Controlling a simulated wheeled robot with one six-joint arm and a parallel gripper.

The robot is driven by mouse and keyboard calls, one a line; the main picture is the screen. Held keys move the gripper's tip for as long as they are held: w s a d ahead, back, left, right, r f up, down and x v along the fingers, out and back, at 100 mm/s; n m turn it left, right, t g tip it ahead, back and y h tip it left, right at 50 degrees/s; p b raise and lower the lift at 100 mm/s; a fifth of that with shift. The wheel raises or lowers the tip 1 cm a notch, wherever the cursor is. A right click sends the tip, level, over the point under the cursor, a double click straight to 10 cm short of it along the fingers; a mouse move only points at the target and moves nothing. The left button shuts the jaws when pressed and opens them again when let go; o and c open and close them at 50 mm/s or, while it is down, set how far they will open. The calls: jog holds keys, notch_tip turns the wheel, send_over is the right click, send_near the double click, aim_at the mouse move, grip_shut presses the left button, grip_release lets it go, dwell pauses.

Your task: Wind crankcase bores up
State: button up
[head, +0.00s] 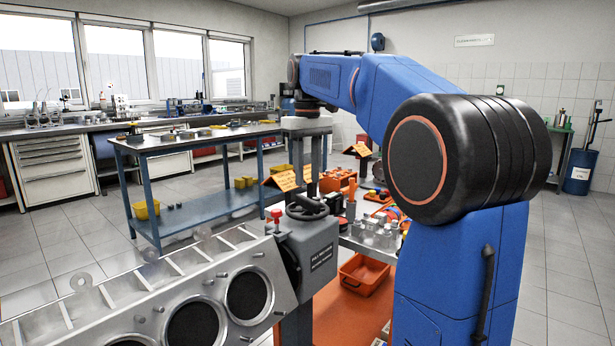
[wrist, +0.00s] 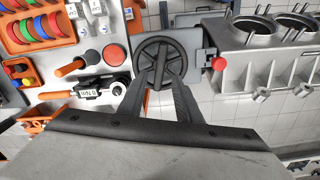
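The crankcase (head: 168,285) is a grey metal block with round dark bores, tilted on its stand at the lower left of the head view. It also shows at the upper right of the wrist view (wrist: 265,62), bores upward in the picture. A black spoked handwheel (head: 307,208) sits on the grey gearbox (head: 316,245) at the block's right end. In the wrist view, the handwheel (wrist: 158,50) lies just beyond my gripper (wrist: 164,76). The two fingers are apart, over the wheel's lower part, with nothing clearly held. Whether they touch the wheel I cannot tell.
A red knob (head: 276,214) stands left of the handwheel; it also shows in the wrist view (wrist: 219,63). A trolley with tools and orange bins (head: 363,273) stands behind and right of the gearbox. A blue workbench (head: 150,190) is farther back.

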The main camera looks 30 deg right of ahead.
aim_at(307, 198)
jog(key=shift+f, duration=3.35)
grip_shut()
